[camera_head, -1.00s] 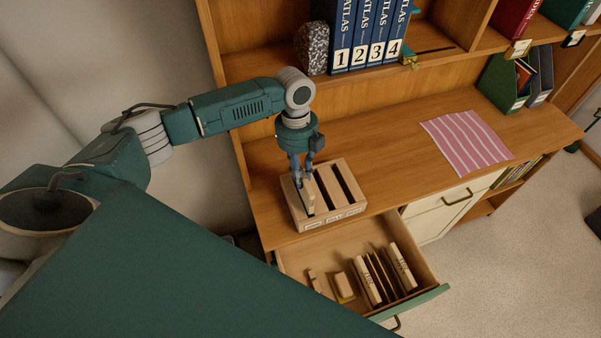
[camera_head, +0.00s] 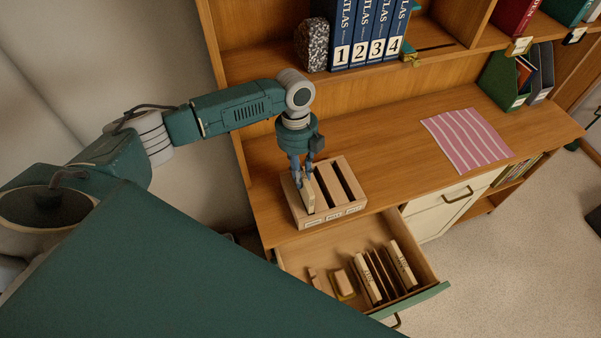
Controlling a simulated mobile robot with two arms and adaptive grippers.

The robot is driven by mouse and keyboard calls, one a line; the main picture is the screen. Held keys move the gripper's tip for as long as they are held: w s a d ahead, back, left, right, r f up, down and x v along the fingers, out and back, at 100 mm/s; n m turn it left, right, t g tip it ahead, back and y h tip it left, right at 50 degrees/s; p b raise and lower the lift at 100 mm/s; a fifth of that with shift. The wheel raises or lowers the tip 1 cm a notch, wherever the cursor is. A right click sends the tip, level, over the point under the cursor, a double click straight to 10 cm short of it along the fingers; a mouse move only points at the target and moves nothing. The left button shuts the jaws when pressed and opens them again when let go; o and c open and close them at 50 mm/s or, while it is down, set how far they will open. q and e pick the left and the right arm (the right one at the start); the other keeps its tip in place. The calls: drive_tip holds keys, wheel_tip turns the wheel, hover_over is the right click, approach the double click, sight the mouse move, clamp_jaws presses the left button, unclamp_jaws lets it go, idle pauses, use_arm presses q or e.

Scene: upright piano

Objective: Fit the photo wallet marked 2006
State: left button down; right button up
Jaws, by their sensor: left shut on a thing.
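My left gripper (camera_head: 301,177) points down over the left slot of a light wooden holder (camera_head: 335,215) on the desk top. It is shut on a thin cream photo wallet (camera_head: 308,196), held upright. The wallet's lower part appears to be inside the left slot; how deep I cannot tell. No year can be read on it. My right gripper is not in view.
An open drawer (camera_head: 432,298) below the holder contains several upright wallets (camera_head: 402,266) and small wooden pieces. A pink striped cloth (camera_head: 466,140) lies on the desk to the right. Atlas volumes (camera_head: 366,35) and a speckled stone (camera_head: 312,45) stand on the shelf above.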

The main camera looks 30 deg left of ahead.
use_arm(q)
drive_tip(key=shift+f+b, duration=0.5)
drive_tip(key=shift+f, duration=0.55)
drive_tip(key=shift+p, duration=0.6)
idle(1.4)
drive_tip(key=shift+f+b, duration=0.95)
drive_tip(key=shift+f, duration=0.4)
idle(0.5)
drive_tip(key=c, duration=1.5)
unclamp_jaws()
drive_tip(key=r, duration=0.7)
drive_tip(key=shift+w+a+r, duration=0.25)
drive_tip(key=shift+w+a, duration=0.1)
drive_tip(key=shift+a, duration=0.05)
